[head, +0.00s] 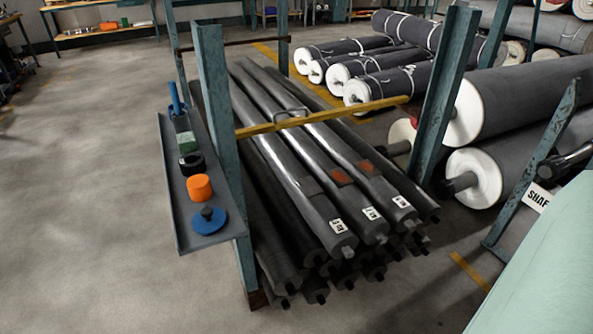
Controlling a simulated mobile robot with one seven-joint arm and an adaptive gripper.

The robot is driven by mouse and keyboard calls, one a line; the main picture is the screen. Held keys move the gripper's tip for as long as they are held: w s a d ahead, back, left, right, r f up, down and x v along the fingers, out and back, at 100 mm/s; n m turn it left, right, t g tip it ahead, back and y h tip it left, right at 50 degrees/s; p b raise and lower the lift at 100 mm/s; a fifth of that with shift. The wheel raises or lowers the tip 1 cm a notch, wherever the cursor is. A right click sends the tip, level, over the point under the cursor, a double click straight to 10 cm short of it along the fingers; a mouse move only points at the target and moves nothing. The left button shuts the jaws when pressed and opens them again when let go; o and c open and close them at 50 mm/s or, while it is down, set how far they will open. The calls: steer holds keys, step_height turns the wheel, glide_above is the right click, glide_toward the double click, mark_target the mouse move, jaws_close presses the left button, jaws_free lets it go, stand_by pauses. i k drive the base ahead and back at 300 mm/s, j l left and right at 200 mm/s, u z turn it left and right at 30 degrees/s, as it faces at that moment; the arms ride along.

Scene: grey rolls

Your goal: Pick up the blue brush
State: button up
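A narrow grey tray (177,215) is fixed along the left side of a teal rack. At its far end an upright blue piece like a handle (175,97) stands up; it may be the blue brush, but its lower part is not clear. At the near end lies a round blue disc (208,226) with a dark knob on top; I cannot tell whether it is a brush. I make out no gripper in the head view.
Between them on the tray are a green box (187,142), a black ring (191,164) and an orange cylinder (199,187). Long grey rolls (287,175) fill the rack, crossed by a yellow bar (320,118). The floor left of the tray is clear.

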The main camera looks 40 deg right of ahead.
mark_target(172, 85)
steer(key=i+j+z, duration=0.25)
steer(key=i+j, duration=0.15)
steer(key=i, duration=0.2)
steer(key=i+j+z, duration=0.25)
steer(key=i+j, duration=0.25)
steer(key=i+l, duration=0.45)
